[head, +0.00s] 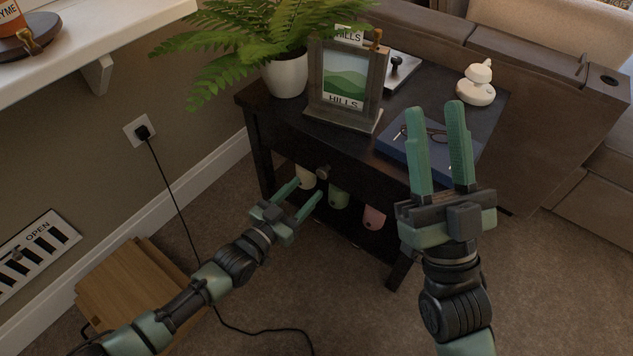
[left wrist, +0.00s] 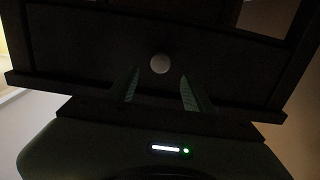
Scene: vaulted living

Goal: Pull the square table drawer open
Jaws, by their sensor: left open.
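The dark square table (head: 405,97) stands against the sofa. Its drawer front (left wrist: 100,50) looks flush with the frame, and a round knob (left wrist: 160,64) sits on its middle. In the head view the knob (head: 323,172) shows just beyond my left gripper (head: 308,188). That gripper is open, its two fingers pointing at the drawer front. In the left wrist view the knob appears above and between the fingertips (left wrist: 160,84), and nothing is held. Whether the fingers touch it I cannot tell. My right gripper (head: 435,109) is open and empty, above the table's right side.
A potted fern (head: 287,75), a picture frame (head: 345,85), a blue book with glasses (head: 400,150) and a white stacked ornament (head: 475,88) stand on the table. A wooden box (head: 135,290) and black cord lie on the left floor.

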